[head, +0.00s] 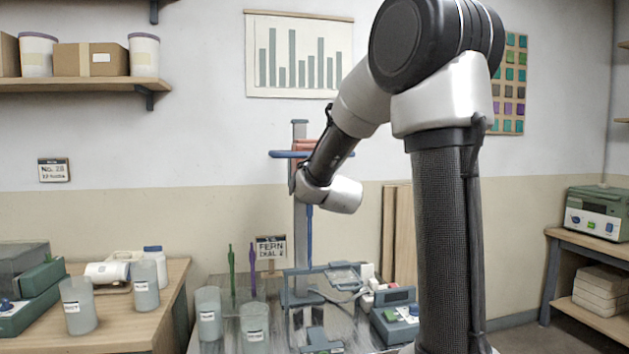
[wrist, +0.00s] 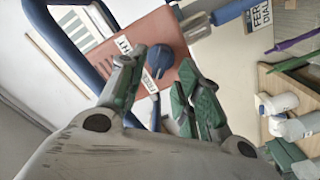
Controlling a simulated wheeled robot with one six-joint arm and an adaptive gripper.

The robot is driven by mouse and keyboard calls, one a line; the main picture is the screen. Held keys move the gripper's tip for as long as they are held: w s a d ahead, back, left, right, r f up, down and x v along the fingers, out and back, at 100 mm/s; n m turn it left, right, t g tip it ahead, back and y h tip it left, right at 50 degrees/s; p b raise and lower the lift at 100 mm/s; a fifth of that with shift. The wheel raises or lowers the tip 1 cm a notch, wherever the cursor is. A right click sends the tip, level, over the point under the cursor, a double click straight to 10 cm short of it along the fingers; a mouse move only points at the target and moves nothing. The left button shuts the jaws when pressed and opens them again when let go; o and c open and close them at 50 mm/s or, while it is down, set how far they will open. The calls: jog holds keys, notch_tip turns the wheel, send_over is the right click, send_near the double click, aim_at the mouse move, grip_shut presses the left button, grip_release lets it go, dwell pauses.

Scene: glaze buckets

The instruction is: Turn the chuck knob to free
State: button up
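The chuck knob (wrist: 159,57) is dark blue and sits on the face of a reddish-brown box (wrist: 120,62) in the wrist view. Two white labels lie beside the knob. One (wrist: 149,82) seems to read FREE; the other (wrist: 122,45) is too partial to read. My gripper (wrist: 158,70) is open, with one green-grey finger on each side of the knob and a gap to both; contact is not visible. In the head view the red box (head: 304,146) shows high on the upright column, with my gripper (head: 303,180) close by. The knob is hidden there.
A blue bar (head: 285,154) crosses the column (head: 299,230) by the box. Below stands a bench with grey buckets (head: 208,312), green and purple rods (head: 253,270) and a FERN DIAL 2 sign (head: 271,249). Shelves hold boxes at upper left.

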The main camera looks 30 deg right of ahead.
jog(key=v, duration=0.9)
jog(key=s+a+f+m+g+y, duration=0.2)
jog(key=s+a+f+g+y, duration=0.15)
jog(key=f, duration=0.35)
jog(key=s+a+f+m+g+y, duration=0.1)
jog(key=s+a+f+g+y, duration=0.2)
jog(key=f, duration=0.4)
jog(key=s+m+g+h, duration=0.1)
jog(key=s+m+g, duration=0.2)
jog(key=s, duration=2)
jog(key=g, duration=0.3)
jog(key=shift+r, duration=0.2)
